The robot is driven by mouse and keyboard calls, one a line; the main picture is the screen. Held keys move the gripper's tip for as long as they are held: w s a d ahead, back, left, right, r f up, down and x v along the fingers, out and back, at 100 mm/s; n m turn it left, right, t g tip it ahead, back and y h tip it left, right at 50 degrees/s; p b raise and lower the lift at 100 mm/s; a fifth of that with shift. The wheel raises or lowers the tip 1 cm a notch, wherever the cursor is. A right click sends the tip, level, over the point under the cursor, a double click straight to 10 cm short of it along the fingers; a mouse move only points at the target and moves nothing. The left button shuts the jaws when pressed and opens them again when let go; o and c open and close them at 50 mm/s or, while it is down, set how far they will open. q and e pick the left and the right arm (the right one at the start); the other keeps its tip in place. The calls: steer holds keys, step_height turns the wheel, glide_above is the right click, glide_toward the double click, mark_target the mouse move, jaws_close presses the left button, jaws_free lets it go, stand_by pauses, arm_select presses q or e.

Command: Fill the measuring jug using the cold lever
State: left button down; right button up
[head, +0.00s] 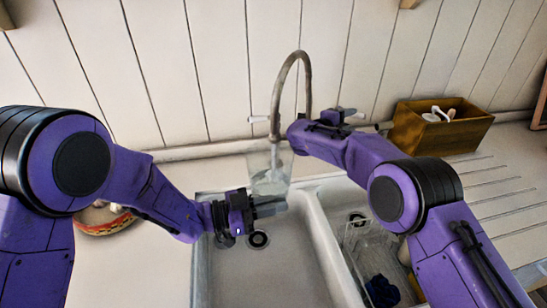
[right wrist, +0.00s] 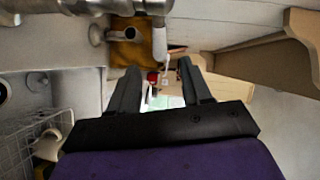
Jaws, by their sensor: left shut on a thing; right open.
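The clear measuring jug (head: 270,165) is beneath the tall curved tap (head: 306,75), at the back of the left sink basin. My left gripper (head: 270,206) is shut on the jug at its near side. I cannot tell whether water is in it. The white left lever (head: 258,119) sticks out from the tap. In the right wrist view a white lever (right wrist: 159,42) lies just beyond the open fingertips of my right gripper (right wrist: 158,75), apparently not held.
The left basin (head: 285,275) is mostly clear, with its drain near the left gripper. A wire rack (head: 365,245) and a dark blue cloth (head: 382,291) are in the right basin. A wooden box (head: 440,128) stands at the back right. A patterned bowl (head: 105,222) is at left.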

stand_by(0.9)
jaws_close()
steer(key=n+t+y, duration=0.3)
steer(key=n+t, duration=0.4)
steer(key=n, duration=1.3)
glide_toward(356, 117)
arm_select(q)
steer(key=s+a, duration=0.5)
steer(key=s, duration=0.3)
steer(key=shift+a, duration=0.15)
arm_select(e)
steer(key=x, duration=0.7)
